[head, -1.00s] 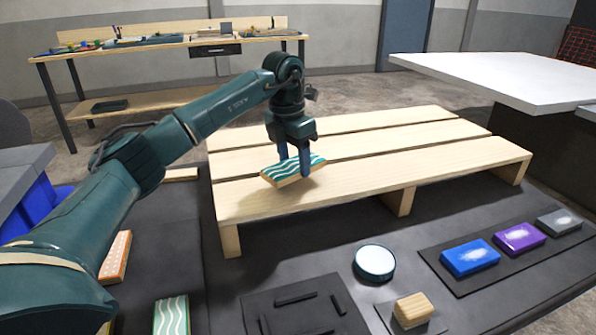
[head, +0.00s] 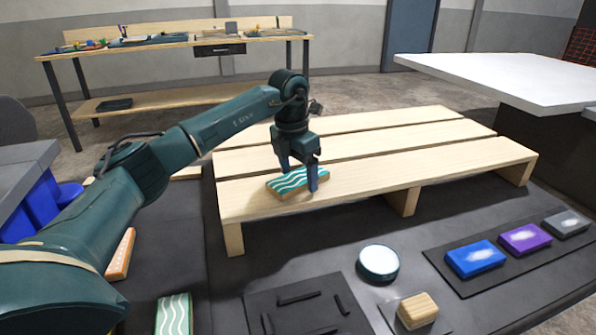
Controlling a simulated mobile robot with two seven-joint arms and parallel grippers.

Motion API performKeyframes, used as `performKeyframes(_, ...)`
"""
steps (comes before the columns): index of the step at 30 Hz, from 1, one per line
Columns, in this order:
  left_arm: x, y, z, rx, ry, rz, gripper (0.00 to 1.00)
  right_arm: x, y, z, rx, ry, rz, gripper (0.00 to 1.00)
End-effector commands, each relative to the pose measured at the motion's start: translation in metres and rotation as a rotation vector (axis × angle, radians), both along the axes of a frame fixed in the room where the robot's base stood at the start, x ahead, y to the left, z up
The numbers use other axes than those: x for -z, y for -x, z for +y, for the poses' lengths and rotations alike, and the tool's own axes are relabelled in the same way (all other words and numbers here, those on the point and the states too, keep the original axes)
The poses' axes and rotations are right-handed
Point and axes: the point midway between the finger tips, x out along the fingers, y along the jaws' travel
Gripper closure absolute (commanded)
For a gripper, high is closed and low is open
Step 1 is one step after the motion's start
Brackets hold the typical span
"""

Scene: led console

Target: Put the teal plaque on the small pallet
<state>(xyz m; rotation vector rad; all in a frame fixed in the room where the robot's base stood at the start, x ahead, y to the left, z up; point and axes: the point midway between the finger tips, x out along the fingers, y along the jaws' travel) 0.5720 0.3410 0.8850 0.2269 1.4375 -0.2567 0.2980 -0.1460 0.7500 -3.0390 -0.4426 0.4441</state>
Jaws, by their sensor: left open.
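The teal plaque (head: 290,182), with white wavy stripes and a wooden edge, lies flat on the front slat of the small wooden pallet (head: 420,165), toward its left end. My left gripper (head: 299,182) is open, its fingers spread around the plaque from above. Part of the plaque is hidden behind a finger. My right gripper is not in view.
A second teal wavy plaque (head: 174,315) and an orange one (head: 121,255) lie at the lower left. Blue (head: 474,258), purple (head: 524,238) and grey (head: 566,223) blocks sit on a dark mat at right. A round white-topped puck (head: 379,262) and a wooden block (head: 417,310) lie in front.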

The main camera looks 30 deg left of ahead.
Motion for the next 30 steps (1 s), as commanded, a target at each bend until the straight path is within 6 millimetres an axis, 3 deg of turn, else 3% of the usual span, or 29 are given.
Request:
performKeyframes(8,-0.016,0.001,0.0,0.0,0.001,-0.004,0.24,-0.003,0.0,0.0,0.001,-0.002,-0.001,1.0)
performKeyframes(21,-0.104,0.011,0.003,0.0,0.001,-0.003,0.24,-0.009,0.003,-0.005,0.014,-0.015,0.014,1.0)
performKeyframes(30,-0.122,0.013,0.004,0.0,0.0,0.0,0.24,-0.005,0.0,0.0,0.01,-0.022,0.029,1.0)
